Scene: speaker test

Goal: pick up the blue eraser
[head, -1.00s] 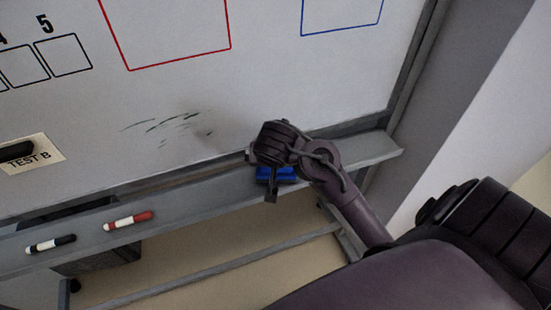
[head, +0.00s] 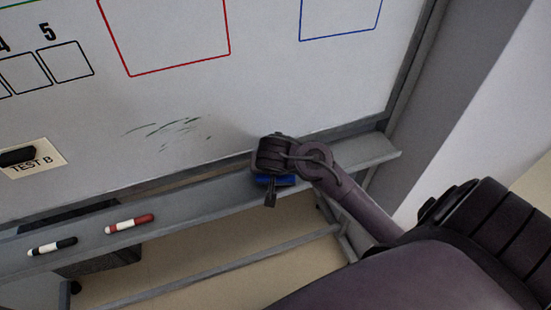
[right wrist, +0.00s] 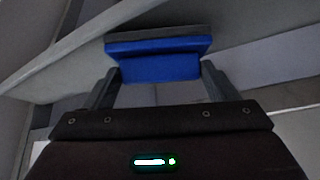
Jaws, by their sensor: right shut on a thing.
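The blue eraser (head: 284,181) is at the whiteboard's tray, mostly hidden under my right gripper (head: 270,190) in the head view. In the right wrist view the eraser (right wrist: 158,64) shows its blue body and a dark grey strip along its top. My right gripper's two fingers (right wrist: 158,82) are at its two ends, shut on it. I cannot tell whether the eraser still touches the tray. My left gripper is not in view.
The grey tray (head: 200,203) runs along the bottom of the whiteboard (head: 250,80). A black marker (head: 52,246) and a red marker (head: 130,224) lie on it to the left. Dark smudges (head: 168,127) mark the board. A black object (head: 17,157) is at the "TEST B" label (head: 50,157).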

